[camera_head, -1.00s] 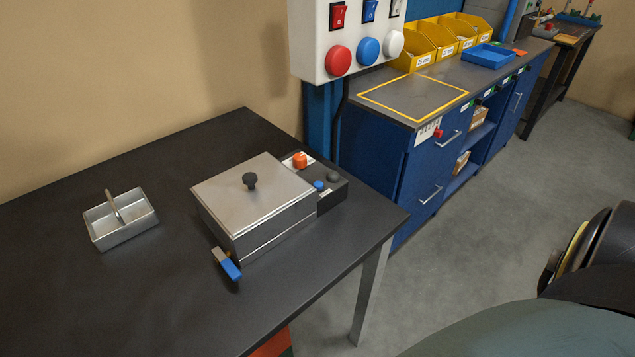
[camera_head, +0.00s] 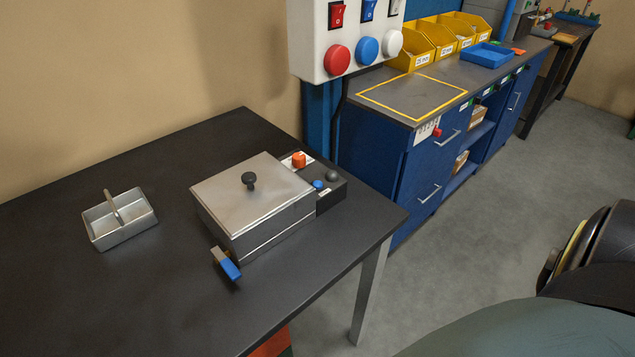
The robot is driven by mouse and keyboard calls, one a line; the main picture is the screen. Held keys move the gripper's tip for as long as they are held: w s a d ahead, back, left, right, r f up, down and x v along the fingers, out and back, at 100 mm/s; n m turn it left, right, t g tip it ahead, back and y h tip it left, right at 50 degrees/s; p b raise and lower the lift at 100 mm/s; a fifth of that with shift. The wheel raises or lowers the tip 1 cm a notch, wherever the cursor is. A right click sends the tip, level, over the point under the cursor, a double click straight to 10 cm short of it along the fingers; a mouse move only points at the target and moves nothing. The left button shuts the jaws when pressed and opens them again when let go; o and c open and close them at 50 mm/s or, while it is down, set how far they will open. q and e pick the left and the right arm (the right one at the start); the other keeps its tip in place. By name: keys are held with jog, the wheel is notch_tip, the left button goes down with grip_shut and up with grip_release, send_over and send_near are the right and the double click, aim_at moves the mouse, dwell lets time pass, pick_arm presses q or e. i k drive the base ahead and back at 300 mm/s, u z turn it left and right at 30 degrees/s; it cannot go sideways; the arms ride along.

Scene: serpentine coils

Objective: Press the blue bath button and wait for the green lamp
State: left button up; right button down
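The bath is a metal box with a flat lid (camera_head: 232,205) and a black knob on top, on the dark table. Its lid is shut. The panel carries a small blue button (camera_head: 318,185), an orange knob (camera_head: 299,160) and a grey, unlit round lamp (camera_head: 333,175). No green light shows on it. A blue-handled tap (camera_head: 230,268) sticks out at the bath's front. Neither of my grippers is in view.
A metal basket with a handle (camera_head: 120,220) stands left of the bath on the table (camera_head: 60,290). A white wall box (camera_head: 315,50) with red, blue and white buttons hangs behind. A blue cabinet (camera_head: 385,165) with yellow bins (camera_head: 413,45) stands to the right. Grey floor lies in front.

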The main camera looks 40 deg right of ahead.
aim_at(319, 185)
jog(key=k, duration=1.3)
jog(key=u, duration=0.4)
jog(key=i, duration=1.65)
jog(key=z, duration=1)
